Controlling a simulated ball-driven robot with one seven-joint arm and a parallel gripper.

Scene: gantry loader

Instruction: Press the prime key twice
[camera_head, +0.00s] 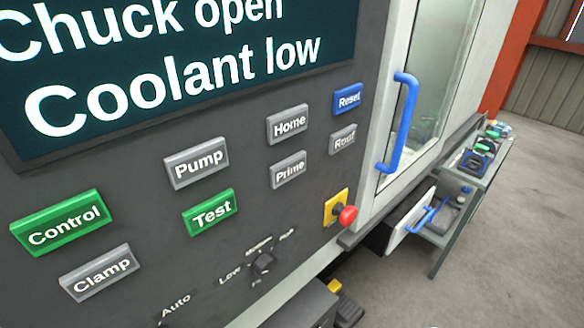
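The Prime key (288,171) is a small grey key with white lettering on the dark control panel (255,190). It sits below the grey Home key (288,124) and to the left of the grey Rout key (342,138); that label is hard to read. The screen (180,60) above shows "Chuck open" and "Coolant low". The Prime key is fully visible with nothing in front of it. My gripper is not in view.
Other keys nearby are Pump (197,163), Test (210,212), Control (60,224), Clamp (100,272) and blue Reset (347,99). A red knob (347,215) protrudes below right. A blue door handle (402,125) and a cart (470,195) stand further right.

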